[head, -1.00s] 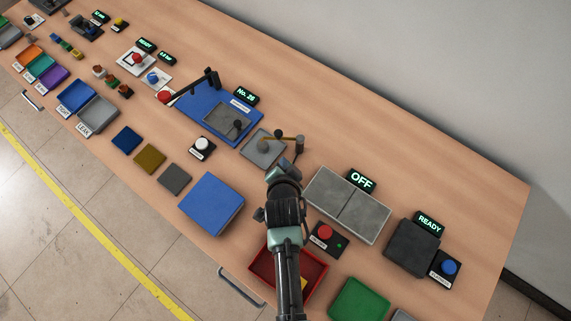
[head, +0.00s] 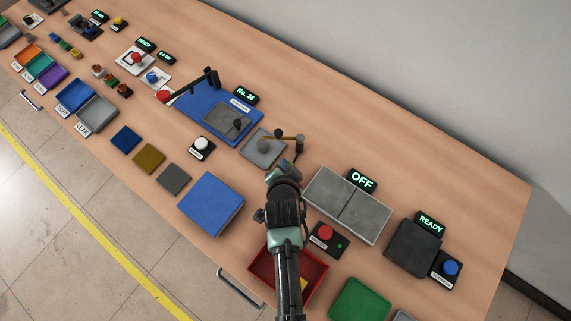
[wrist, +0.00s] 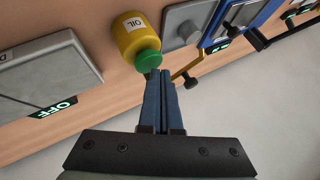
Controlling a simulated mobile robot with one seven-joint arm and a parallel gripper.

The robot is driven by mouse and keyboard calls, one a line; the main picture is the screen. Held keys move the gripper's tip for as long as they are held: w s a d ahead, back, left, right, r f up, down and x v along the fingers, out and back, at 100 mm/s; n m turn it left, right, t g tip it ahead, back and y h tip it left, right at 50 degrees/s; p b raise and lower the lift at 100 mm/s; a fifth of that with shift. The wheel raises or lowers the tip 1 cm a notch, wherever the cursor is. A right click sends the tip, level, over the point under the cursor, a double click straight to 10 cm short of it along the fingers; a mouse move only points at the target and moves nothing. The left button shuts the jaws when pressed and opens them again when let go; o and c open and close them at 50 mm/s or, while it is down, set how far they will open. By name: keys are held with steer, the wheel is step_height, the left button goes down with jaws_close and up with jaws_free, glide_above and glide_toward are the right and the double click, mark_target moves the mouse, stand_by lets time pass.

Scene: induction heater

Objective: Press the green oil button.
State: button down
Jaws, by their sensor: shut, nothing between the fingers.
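The yellow oil container (wrist: 132,32) with a white OIL label shows at the top of the wrist view. Its round green button (wrist: 148,60) sits on the end facing my gripper. My gripper (wrist: 160,73) is shut and empty, its two blue-grey fingers side by side. The fingertips are close to the green button's lower right edge; I cannot tell whether they touch it. In the head view my arm hides the oil container and its button.
A grey two-plate unit (head: 347,205) with an OFF display (head: 362,180) stands to the right of my arm. A grey plate with a brass lever (head: 263,149) and a blue fixture (head: 190,115) lie beyond. A red tray (head: 318,272) is below my arm.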

steer(key=shift+f+b, duration=0.45)
steer(key=shift+f, duration=0.15)
stand_by(0.4)
steer(key=shift+r, duration=0.1)
steer(key=shift+r+p, duration=0.9)
steer(key=shift+r, duration=0.1)
step_height(320, 180, up, 5)
steer(key=p, duration=0.4)
steer(key=shift+p, duration=0.4)
stand_by(2.1)
steer(key=shift+r+b, duration=1.15)
steer(key=shift+r, duration=0.65)
